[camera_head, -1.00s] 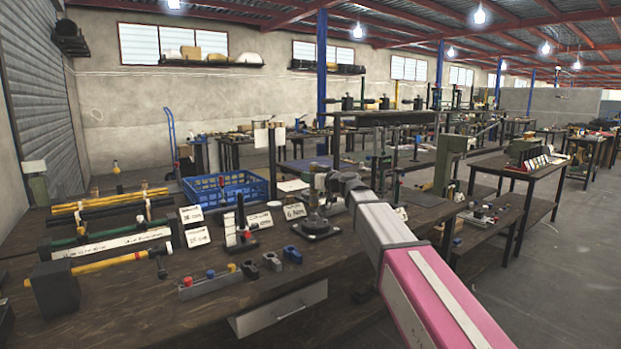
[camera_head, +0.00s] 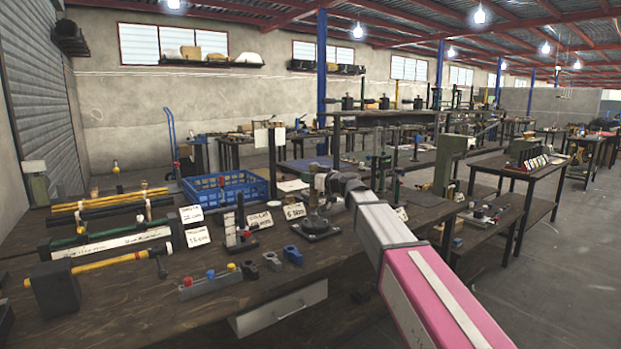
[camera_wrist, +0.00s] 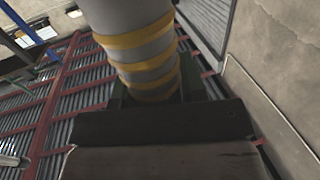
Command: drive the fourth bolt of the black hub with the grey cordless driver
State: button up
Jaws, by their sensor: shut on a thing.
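The black hub (camera_head: 314,229) sits on the dark wooden bench, a low dark base with a raised middle. My gripper (camera_head: 326,185) is over the hub at the end of my arm, small in the head view and partly hidden by my wrist. In the wrist view, a grey cylindrical body with yellow bands (camera_wrist: 142,45), apparently the grey cordless driver, stands at my gripper's dark jaws (camera_wrist: 152,98). My gripper is shut on it. The driver's tip and the hub's single bolts are too small or hidden to make out, so I cannot tell whether they touch.
A blue crate (camera_head: 227,186) stands behind the hub. White label cards (camera_head: 294,211) stand around it. Dark and blue clamp-like pieces (camera_head: 292,254) and a grey block with coloured knobs (camera_head: 210,283) lie in front. The front bench top is mostly clear.

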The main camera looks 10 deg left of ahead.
aim_at(311, 168)
jog(key=shift+f, duration=1.1)
dwell(1.8)
jog(key=shift+r, duration=0.2)
dwell(0.6)
notch_tip(311, 168, up, 5)
jog(key=shift+f, duration=0.1)
dwell(0.6)
jog(key=shift+d+f, duration=0.1)
dwell(0.3)
